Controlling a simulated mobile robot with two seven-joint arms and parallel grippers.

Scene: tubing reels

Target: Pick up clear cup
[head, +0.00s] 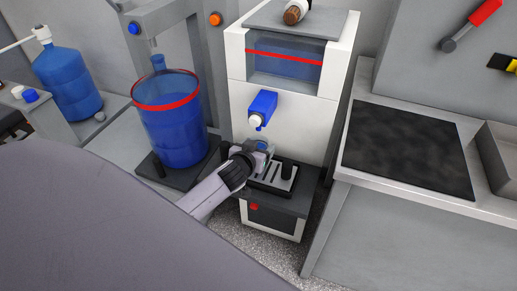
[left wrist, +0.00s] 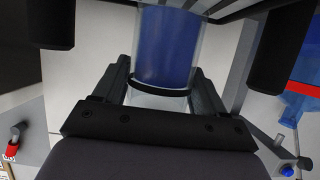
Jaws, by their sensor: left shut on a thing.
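The clear cup (left wrist: 168,45) with blue liquid in it is between the two fingers of my left gripper (left wrist: 161,72) in the left wrist view. My left gripper is shut on it. A dark band crosses the cup near the fingers. In the head view my left gripper (head: 262,148) is at the dispenser's slotted drip tray (head: 272,176), below the blue and white spout (head: 261,107). Only a small blue part of the cup shows there; the gripper hides most of it. I cannot tell whether the cup touches the tray. My right gripper is not in view.
The white dispenser (head: 238,92) rises just behind the gripper. A large blue tank with a red rim (head: 174,130) stands left of it, and a blue jug (head: 67,78) is farther left. A grey counter with a dark panel (head: 408,147) is at the right. Dark posts flank the drip tray.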

